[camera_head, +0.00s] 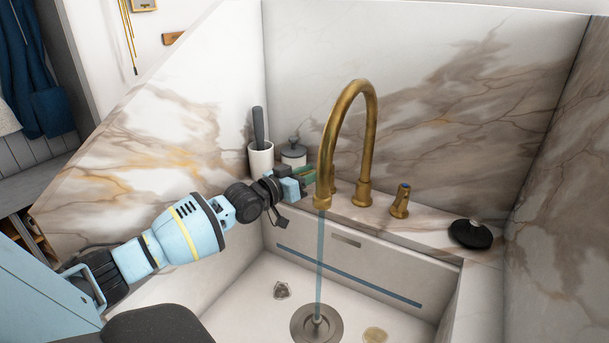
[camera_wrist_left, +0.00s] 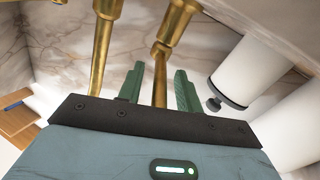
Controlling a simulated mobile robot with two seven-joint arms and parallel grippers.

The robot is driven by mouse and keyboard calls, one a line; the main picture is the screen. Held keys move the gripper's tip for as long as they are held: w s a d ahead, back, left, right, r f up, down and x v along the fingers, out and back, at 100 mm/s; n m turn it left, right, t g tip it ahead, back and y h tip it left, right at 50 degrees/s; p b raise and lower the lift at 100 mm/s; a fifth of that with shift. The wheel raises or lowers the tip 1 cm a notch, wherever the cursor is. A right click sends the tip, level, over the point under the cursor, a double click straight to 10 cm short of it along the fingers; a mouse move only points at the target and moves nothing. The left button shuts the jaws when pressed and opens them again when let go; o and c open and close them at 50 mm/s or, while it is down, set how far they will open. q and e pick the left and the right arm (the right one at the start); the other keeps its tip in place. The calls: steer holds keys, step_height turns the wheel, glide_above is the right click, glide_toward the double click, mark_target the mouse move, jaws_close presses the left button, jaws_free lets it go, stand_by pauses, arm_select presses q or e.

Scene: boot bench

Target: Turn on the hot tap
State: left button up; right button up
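A brass gooseneck spout (camera_head: 368,110) stands behind the sink, with a bluish water stream (camera_head: 320,260) falling from its mouth to the drain. A brass tap handle with a blue mark (camera_head: 400,200) stands to its right. My left gripper (camera_head: 305,173) is left of the spout, low over the back ledge. In the left wrist view its green fingers (camera_wrist_left: 160,88) are spread on either side of another brass tap lever (camera_wrist_left: 160,72), with gaps visible on both sides. This tap is hidden in the head view, so its colour mark cannot be seen. My right gripper is not in view.
A white cup with a dark-handled brush (camera_head: 261,158) and a lidded jar (camera_head: 293,153) stand close behind my left gripper. A black round object (camera_head: 470,234) lies on the ledge at right. The sink basin (camera_head: 260,310) is open below, with marble walls around.

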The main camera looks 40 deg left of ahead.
arm_select(q)
steer(key=s+p, duration=0.1)
steer(key=s, duration=0.6)
steer(key=shift+s+a, duration=0.4)
steer(key=shift+a, duration=0.05)
stand_by(0.5)
